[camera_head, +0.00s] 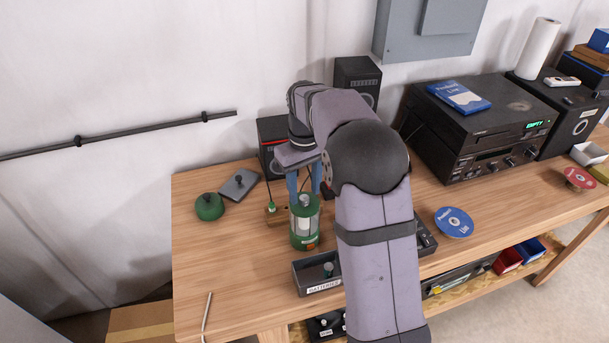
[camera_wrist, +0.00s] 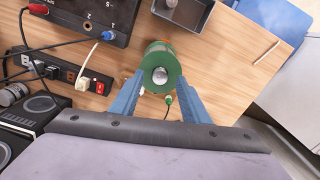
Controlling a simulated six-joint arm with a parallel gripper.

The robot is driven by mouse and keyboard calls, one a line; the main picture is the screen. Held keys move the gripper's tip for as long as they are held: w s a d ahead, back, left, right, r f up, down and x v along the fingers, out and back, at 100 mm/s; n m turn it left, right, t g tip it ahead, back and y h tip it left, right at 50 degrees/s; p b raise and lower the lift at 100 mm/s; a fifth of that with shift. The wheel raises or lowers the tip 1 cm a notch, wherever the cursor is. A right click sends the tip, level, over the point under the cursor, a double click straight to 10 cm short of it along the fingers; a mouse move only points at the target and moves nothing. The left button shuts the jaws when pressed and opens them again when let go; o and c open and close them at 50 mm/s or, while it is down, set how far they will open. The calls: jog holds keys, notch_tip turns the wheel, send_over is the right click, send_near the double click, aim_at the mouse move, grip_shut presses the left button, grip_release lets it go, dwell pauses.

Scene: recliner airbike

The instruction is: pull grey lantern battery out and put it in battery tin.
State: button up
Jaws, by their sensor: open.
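The green lantern (camera_head: 305,236) stands upright on the bench with its top facing my gripper. In the wrist view, a pale grey round end (camera_wrist: 160,76) shows in the opening of the green top; it looks like the battery, and the rest of it is hidden inside. My gripper (camera_head: 305,190) points down over the lantern. Its two blue fingers are open, one on each side of the opening in the wrist view (camera_wrist: 159,84); I cannot tell if they touch it. The dark battery tin (camera_head: 318,286), labelled BATTERIES, stands just in front of the lantern with a small round-topped item inside.
A green domed cap (camera_head: 209,206) and a grey plate with a knob (camera_head: 240,184) lie to the left. A power strip (camera_wrist: 62,74) with cables and a black box (camera_wrist: 95,18) are close by. My arm hides part of the bench. The front left of the bench is mostly clear.

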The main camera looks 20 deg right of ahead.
jog(key=shift+f, duration=0.9)
grip_shut()
jog(key=shift+r+p, duration=0.7)
jog(key=shift+p, duration=0.2)
jog(key=shift+r+p, duration=1.5)
jog(key=shift+r, duration=0.1)
